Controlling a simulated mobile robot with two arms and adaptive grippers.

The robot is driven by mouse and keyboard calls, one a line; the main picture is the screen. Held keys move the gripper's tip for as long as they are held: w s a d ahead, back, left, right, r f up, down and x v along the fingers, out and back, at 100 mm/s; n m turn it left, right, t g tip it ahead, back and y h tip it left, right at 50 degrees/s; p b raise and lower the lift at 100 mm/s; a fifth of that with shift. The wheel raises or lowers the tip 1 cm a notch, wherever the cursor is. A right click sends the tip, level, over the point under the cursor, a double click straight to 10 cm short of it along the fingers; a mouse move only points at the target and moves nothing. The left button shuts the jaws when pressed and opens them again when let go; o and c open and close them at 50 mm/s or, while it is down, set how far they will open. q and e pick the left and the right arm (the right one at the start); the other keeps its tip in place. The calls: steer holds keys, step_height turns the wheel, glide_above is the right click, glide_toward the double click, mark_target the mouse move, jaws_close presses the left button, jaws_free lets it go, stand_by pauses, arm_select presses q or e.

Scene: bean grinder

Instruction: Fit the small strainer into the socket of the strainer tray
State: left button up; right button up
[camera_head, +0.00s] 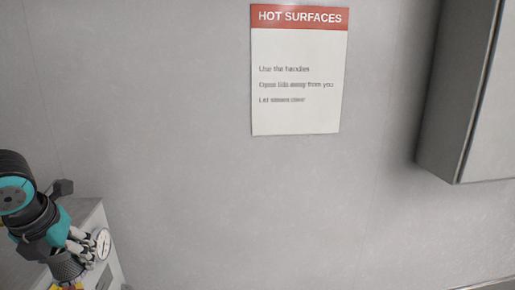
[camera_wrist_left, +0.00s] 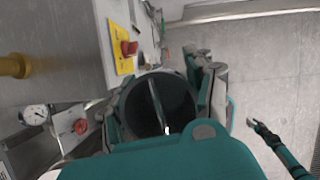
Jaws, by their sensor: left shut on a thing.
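My left gripper (camera_head: 78,252) is at the lower left of the head view, in front of a grey machine. It is shut on a dark, round, mesh-like piece, which I take to be the small strainer (camera_head: 66,266). In the left wrist view the strainer (camera_wrist_left: 150,108) is a dark open cylinder with a thin divider or bar across it, held between the fingers. I cannot make out the strainer tray or its socket in either view. A second teal and black arm, seemingly mine, shows at the right of the left wrist view with its right gripper (camera_wrist_left: 258,126), too small to read.
The grey machine (camera_head: 95,215) carries a round gauge (camera_head: 103,243). The left wrist view shows a red button (camera_wrist_left: 129,48) on a yellow plate, a red knob (camera_wrist_left: 80,126) and a brass pipe (camera_wrist_left: 14,66) close by. A grey cabinet (camera_head: 462,90) hangs at the upper right.

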arm_select(q)
steer(key=shift+w+f+m+h, duration=0.2)
steer(key=shift+f+m+h, duration=0.1)
steer(key=shift+f+m, duration=0.2)
steer(key=shift+w+d+f+m, duration=0.1)
steer(key=shift+d+f+m, duration=0.05)
steer(key=shift+f+m, duration=0.3)
steer(key=s+d+f+n+g, duration=0.4)
steer(key=d+f+n, duration=0.3)
steer(key=n, duration=1)
steer(key=s+d+f+n+g, duration=0.4)
steer(key=d+f+n, duration=0.4)
steer(key=n, duration=1)
steer(key=shift+s+g+h, duration=0.3)
steer(key=shift+s+g, duration=0.1)
steer(key=shift+s, duration=0.45)
